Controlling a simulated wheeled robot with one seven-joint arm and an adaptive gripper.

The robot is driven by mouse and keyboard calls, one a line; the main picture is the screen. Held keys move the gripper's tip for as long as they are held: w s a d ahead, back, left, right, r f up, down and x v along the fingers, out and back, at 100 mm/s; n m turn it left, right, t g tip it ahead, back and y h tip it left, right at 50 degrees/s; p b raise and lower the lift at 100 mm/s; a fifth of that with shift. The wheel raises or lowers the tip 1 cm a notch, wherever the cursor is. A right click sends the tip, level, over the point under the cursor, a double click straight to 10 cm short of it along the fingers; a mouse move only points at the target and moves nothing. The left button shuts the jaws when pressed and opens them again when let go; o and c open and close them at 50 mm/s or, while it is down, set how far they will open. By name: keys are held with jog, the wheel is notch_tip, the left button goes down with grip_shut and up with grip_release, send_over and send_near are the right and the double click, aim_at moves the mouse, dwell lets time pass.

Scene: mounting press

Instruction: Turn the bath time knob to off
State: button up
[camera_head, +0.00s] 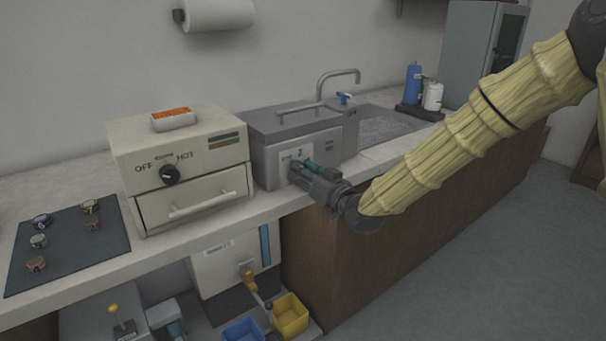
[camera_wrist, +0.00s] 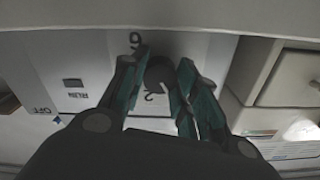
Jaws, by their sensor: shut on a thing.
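The bath is the grey metal box (camera_head: 295,135) with a lid and a bar handle, on the counter beside the sink. My gripper (camera_head: 303,170) reaches its front panel, where the fingers hide the knob in the head view. In the wrist view, my gripper (camera_wrist: 162,82) has its green-padded fingers on either side of the dark round bath time knob (camera_wrist: 160,68) and is shut on it. A "6" and a "2" show on the pale panel (camera_wrist: 100,50) around the knob. The knob's pointer is hidden, so I cannot tell its setting.
A beige oven (camera_head: 190,165) with its own OFF/HOT knob (camera_head: 170,174) stands close to the left of the bath. A sink with a tap (camera_head: 338,75) is to the right. Small items lie on a dark mat (camera_head: 65,250). Open floor lies at the right.

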jog(key=shift+f+n, duration=0.15)
jog(key=shift+n, duration=0.65)
jog(key=o, duration=0.8)
jog(key=shift+s, duration=0.1)
jog(key=v, duration=1.2)
